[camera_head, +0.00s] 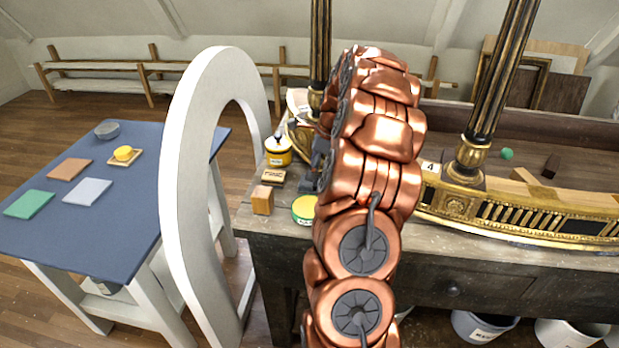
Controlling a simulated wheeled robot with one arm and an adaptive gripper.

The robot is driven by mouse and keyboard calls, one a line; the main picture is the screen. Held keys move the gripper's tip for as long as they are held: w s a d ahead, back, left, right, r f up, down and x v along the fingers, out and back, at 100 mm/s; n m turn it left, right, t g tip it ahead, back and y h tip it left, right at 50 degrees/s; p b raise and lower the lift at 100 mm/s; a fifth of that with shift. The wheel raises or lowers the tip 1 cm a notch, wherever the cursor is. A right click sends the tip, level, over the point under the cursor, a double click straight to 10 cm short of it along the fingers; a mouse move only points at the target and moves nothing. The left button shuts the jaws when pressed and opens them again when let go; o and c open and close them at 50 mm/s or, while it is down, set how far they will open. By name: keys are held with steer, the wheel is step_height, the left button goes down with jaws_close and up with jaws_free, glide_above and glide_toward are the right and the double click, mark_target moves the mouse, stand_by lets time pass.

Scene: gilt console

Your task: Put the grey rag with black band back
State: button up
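I cannot make out a grey rag with a black band. The closest match is a plain pale grey-blue cloth (88,191) lying flat on the blue-topped table at left, with no black band visible on it. My copper-coloured arm fills the middle of the view and hides part of the workbench. A dark grey part, probably my gripper (319,160), shows just left of the arm, above the bench near a yellow jar. Its fingers and anything in them are hidden.
The blue table (130,190) also holds green (29,204) and brown (70,169) cloths, a bowl (107,130) and a yellow item on a small board. A white arch (190,180) stands between table and bench. The jar (278,152), wooden block (262,200), green-rimmed tin (304,208) and gilt console crowd the bench.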

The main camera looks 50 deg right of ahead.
steer(key=b+v, duration=0.1)
steer(key=v, duration=0.7)
steer(key=s+a+r+n+g, duration=0.1)
steer(key=s+a+n, duration=0.1)
steer(key=a+n, duration=0.8)
steer(key=s+a+r+n+g, duration=0.1)
steer(key=s+a+r+n, duration=0.2)
steer(key=a, duration=1.4)
steer(key=s+a+f+n+g, duration=0.1)
steer(key=s+a+f+n, duration=0.1)
steer(key=s+a+n, duration=0.2)
steer(key=s+a+f+n+h, duration=0.1)
steer(key=s+a+n, duration=0.3)
steer(key=s, duration=0.7)
steer(key=s+a+f+n+g+h, duration=0.1)
steer(key=s+a+f+n, duration=0.3)
steer(key=s+n, duration=0.3)
steer(key=shift+s+n+g, duration=0.3)
steer(key=shift+s+n, duration=0.05)
steer(key=shift+n, duration=0.15)
steer(key=shift+a+f, duration=0.1)
steer(key=shift+a, duration=0.05)
